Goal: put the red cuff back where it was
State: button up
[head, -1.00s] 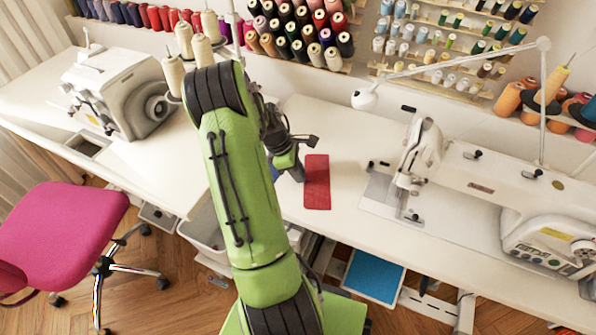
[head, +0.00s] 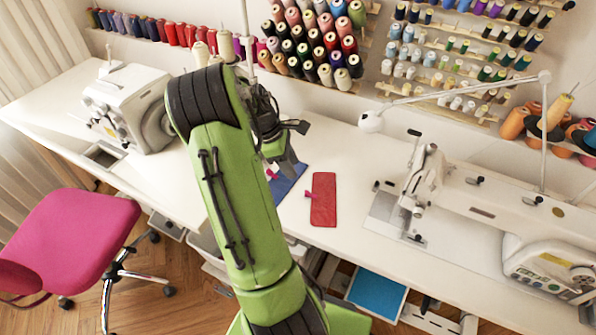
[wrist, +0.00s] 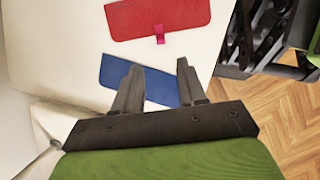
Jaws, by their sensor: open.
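The red cuff (head: 323,200) lies flat on the white table, left of the sewing machine. It has a small pink tab on its edge, and it also shows at the top of the wrist view (wrist: 150,16). A blue piece (head: 284,184) lies flat on the table just left of the red cuff, partly hidden by my arm in the head view. My gripper (wrist: 158,68) is open and empty. In the wrist view its two fingers stand over the blue piece (wrist: 165,88), apart from the red cuff.
A sewing machine (head: 425,175) stands right of the red cuff. A white overlock machine (head: 125,105) stands at the left. Thread racks line the wall. A pink chair (head: 75,240) stands before the table. The table's front edge is close to both pieces.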

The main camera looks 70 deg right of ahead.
jog(key=w+a+r+m+t, duration=0.1)
jog(key=w+a+r+t, duration=0.2)
jog(key=a, duration=0.4)
jog(key=w+a+r+t, duration=0.1)
jog(key=w+a+r, duration=0.2)
jog(key=a+r, duration=0.25)
jog(key=w+a+r+m+t, duration=0.1)
jog(key=w+a+r, duration=0.25)
jog(key=a, duration=0.35)
jog(key=s+a+r+t, duration=0.2)
jog(key=s+a, duration=0.2)
jog(key=a, duration=0.5)
jog(key=s+a+r+m+t+y, duration=0.1)
jog(key=s+a, duration=0.3)
jog(key=a, duration=0.5)
jog(key=shift+s+a+r+t, duration=0.15)
jog(key=shift+a+r+t, duration=0.05)
jog(key=shift+r+t, duration=0.6)
notch_tip(320, 180, up, 6)
jog(key=p, duration=0.6)
jog(key=shift+r, duration=0.1)
